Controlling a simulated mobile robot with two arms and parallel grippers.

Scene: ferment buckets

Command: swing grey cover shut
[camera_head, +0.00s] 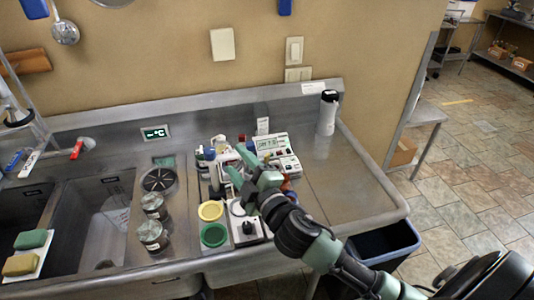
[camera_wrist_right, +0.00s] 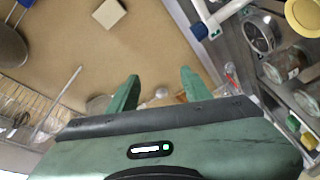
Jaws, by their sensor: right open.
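My right gripper (camera_head: 239,168) is over the crowded middle of the steel counter, reaching in from the lower right. Its two green fingers are apart, with nothing seen between them; they also show spread in the right wrist view (camera_wrist_right: 158,84). I cannot single out the grey cover for certain. The gripper and forearm hide part of the items beneath. My left gripper is not in view.
A white meter (camera_head: 279,153) is just behind the gripper. A yellow ring (camera_head: 210,210), a green ring (camera_head: 214,235) and a white box with a black knob (camera_head: 246,229) stand in front. Jars (camera_head: 152,237) are to the left. The counter's right side is clear beside a white bottle (camera_head: 327,113).

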